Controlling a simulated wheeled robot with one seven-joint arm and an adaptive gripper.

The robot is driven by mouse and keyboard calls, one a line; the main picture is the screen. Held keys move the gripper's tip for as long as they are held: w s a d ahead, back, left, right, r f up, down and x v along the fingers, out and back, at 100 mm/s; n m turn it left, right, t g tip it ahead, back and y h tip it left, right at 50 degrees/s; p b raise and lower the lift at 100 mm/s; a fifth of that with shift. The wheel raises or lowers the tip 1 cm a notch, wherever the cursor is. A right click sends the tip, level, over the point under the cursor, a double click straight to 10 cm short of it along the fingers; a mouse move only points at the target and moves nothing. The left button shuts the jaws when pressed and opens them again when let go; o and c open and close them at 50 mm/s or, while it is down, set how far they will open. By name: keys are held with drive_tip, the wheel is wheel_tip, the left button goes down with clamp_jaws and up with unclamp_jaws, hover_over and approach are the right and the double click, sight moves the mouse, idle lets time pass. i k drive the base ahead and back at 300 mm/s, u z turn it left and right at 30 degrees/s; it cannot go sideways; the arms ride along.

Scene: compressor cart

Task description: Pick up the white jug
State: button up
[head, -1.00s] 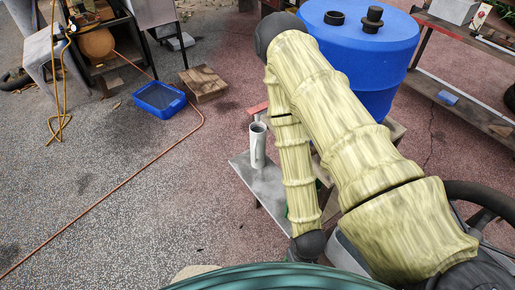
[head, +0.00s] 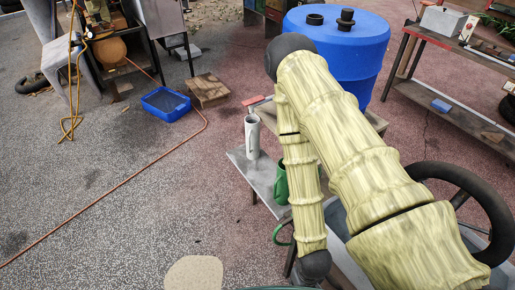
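A tall white cylindrical vessel (head: 252,138) with a dark open top stands upright on a low grey metal table (head: 262,181), just left of my arm. It is the only thing in view that looks like the white jug; I cannot make out a handle. My yellowish, bamboo-like arm reaches up from the lower right, bends at a dark elbow and comes down to a dark joint near the bottom edge. My gripper is not in view, so I cannot see its fingers or whether it holds anything.
A green container (head: 281,183) is partly hidden behind my arm. A large blue barrel (head: 350,62) stands behind the table. A black steering wheel (head: 492,210) is at right. A blue tray (head: 166,102), a wooden box (head: 207,91) and an orange hose (head: 120,189) lie at left on open ground.

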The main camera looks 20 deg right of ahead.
sight(252, 121)
drive_tip(key=k, duration=1.2)
drive_tip(key=u, duration=0.6)
drive_tip(key=i, duration=0.4)
drive_tip(key=u, duration=0.8)
drive_tip(key=i, duration=1.55)
drive_tip(key=z, duration=1.35)
drive_tip(key=i, duration=0.3)
drive_tip(key=z, duration=0.25)
